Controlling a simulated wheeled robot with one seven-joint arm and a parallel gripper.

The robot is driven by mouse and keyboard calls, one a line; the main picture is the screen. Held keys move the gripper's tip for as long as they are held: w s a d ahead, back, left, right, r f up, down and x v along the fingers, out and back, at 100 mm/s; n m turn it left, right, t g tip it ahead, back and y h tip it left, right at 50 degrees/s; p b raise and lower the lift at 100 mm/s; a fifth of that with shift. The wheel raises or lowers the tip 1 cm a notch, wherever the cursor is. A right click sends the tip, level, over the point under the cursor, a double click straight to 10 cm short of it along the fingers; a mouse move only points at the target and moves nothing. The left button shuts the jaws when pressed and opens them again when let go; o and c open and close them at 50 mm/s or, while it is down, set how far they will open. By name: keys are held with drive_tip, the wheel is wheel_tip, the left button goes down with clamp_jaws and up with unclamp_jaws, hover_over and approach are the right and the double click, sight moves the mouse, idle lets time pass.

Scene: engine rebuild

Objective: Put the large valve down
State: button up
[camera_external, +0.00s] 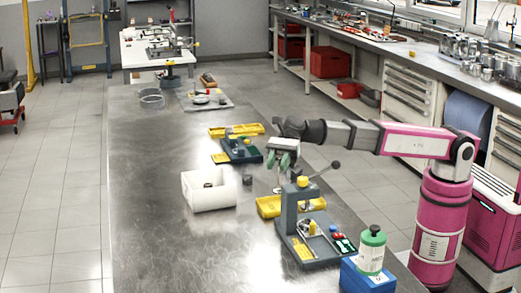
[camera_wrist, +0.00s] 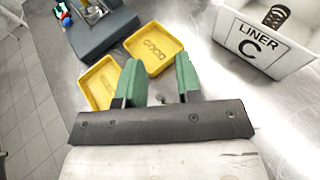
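My gripper (camera_external: 283,157) points down above the steel bench, beyond the grey press. In the wrist view its two green fingers (camera_wrist: 158,80) stand apart with a clear gap between them. A small dark tip (camera_wrist: 160,98), maybe the large valve's, shows in that gap and touches neither finger that I can see. In the external view a thin metal shape (camera_external: 277,188), likely the valve, is just below the fingers; whether it rests on the bench is unclear.
A white bin (camera_external: 208,192) marked LINER C stands left of my gripper. The grey press (camera_external: 291,215) with its lever stands in front. A green-topped bottle (camera_external: 371,250) sits on a blue box (camera_external: 365,277).

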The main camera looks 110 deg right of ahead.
drive_tip(key=v, duration=1.2)
drive_tip(key=shift+r, duration=0.1)
